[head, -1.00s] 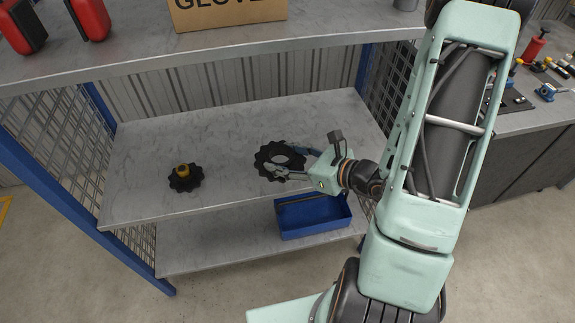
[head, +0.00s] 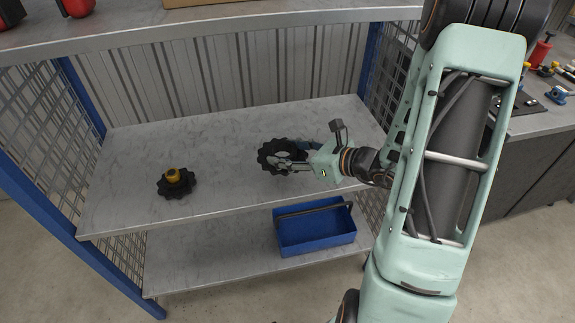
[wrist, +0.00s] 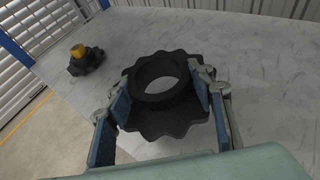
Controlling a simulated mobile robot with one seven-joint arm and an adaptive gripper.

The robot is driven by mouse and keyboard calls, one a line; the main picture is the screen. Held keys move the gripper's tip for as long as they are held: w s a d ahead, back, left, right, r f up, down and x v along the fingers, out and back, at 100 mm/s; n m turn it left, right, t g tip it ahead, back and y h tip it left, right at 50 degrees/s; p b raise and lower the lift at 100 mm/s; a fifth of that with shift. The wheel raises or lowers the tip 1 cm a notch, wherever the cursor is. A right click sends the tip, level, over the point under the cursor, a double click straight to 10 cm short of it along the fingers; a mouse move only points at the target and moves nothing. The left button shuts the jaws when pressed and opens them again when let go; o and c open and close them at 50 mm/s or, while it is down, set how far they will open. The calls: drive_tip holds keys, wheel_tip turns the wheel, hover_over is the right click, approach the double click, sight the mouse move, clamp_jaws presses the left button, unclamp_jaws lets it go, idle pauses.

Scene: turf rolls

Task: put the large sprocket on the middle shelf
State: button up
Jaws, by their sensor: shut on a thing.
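The large sprocket (head: 266,154) is a black toothed ring with a wide hub and a round hole. It lies flat at the middle shelf (head: 225,185), right of its centre. It also shows in the wrist view (wrist: 140,120), where my gripper (wrist: 165,103) has one blue-padded finger on each side of the raised hub. My gripper in the head view (head: 287,162) reaches in from the right and is shut on the sprocket. Whether the sprocket rests fully on the shelf or hangs just above it, I cannot tell.
A smaller black sprocket with a yellow hub (head: 174,176) sits on the left of the same shelf. A blue tote (head: 315,240) stands on the lower shelf (head: 200,262). The upper shelf (head: 220,22) overhangs behind. The shelf between the two sprockets is clear.

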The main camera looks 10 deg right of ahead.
sight(295, 155)
drive_tip(key=shift+w+d+f, duration=0.15)
drive_tip(key=shift+w+f, duration=0.35)
drive_tip(key=shift+f, duration=0.1)
drive_tip(key=shift+w+d+f, duration=0.15)
drive_tip(key=shift+w+f, duration=0.3)
drive_tip(key=shift+f, duration=0.1)
drive_tip(key=shift+w+d+f+b, duration=0.15)
drive_tip(key=shift+f+b, duration=0.2)
drive_tip(key=shift+f, duration=0.55)
drive_tip(key=shift+w+a+f+b, duration=0.1)
drive_tip(key=shift+f+b, duration=0.2)
drive_tip(key=shift+f, duration=0.55)
drive_tip(key=shift+f, duration=0.1)
drive_tip(key=shift+f, duration=0.15)
drive_tip(key=o, duration=1.6)
drive_tip(key=shift+d, duration=0.1)
drive_tip(key=shift+s+d+r, duration=0.1)
drive_tip(key=shift+s+r, duration=0.1)
drive_tip(key=shift+r, duration=0.15)
drive_tip(key=p+v, duration=0.1)
drive_tip(key=v, duration=1)
drive_tip(key=shift+s+d+r+p, duration=0.1)
drive_tip(key=shift+s+d+p, duration=0.05)
drive_tip(key=shift+s+p, duration=0.2)
